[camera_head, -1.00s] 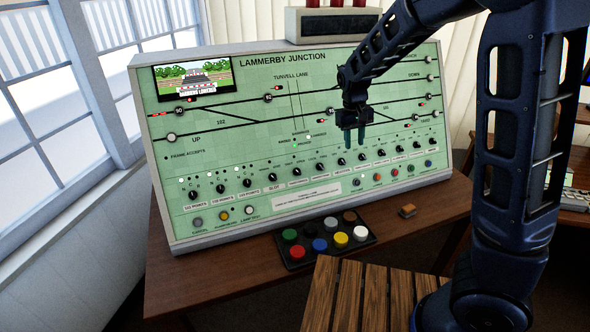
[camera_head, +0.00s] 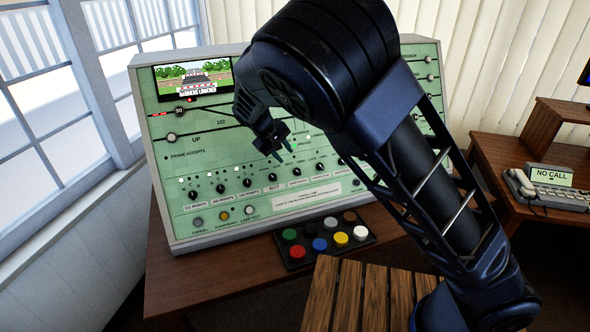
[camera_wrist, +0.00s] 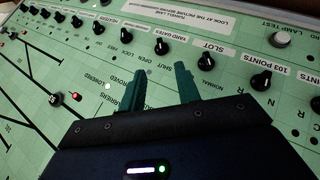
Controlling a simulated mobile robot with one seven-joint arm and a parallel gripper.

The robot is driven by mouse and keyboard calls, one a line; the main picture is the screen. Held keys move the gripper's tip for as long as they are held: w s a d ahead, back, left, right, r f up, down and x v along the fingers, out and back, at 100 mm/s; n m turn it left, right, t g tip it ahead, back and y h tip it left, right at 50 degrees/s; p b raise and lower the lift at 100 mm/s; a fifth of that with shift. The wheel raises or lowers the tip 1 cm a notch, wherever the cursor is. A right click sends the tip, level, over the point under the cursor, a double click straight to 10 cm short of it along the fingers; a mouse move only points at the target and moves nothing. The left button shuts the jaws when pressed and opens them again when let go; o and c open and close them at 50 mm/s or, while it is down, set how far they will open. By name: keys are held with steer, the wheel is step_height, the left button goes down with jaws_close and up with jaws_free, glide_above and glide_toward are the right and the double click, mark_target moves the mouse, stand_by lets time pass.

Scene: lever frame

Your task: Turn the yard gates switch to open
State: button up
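The yard gates switch (camera_wrist: 161,46) is a black rotary knob on the green panel, with an upside-down white "YARD GATES" label (camera_wrist: 178,36) beside it in the wrist view. In the head view it is the small knob (camera_head: 297,171) right of the SLOT knob (camera_head: 271,181). My gripper (camera_head: 284,156) is in front of the panel, up and left of this knob. In the wrist view its two green fingers (camera_wrist: 162,72) are apart and empty, pointing towards the knob, with no visible contact.
The SLOT knob (camera_wrist: 206,60) and 103 points knob (camera_wrist: 261,80) sit close beside in the wrist view. A black box of coloured buttons (camera_head: 325,256) lies on the desk below. My arm hides the panel's right part. A phone (camera_head: 545,190) stands on the right desk.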

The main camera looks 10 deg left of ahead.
mark_target(297, 170)
steer(key=x, duration=1)
steer(key=shift+w+d+f, duration=0.1)
steer(key=shift+w+f, duration=0.05)
steer(key=shift+f, duration=0.15)
steer(key=shift+c, duration=0.4)
steer(key=c, duration=0.6)
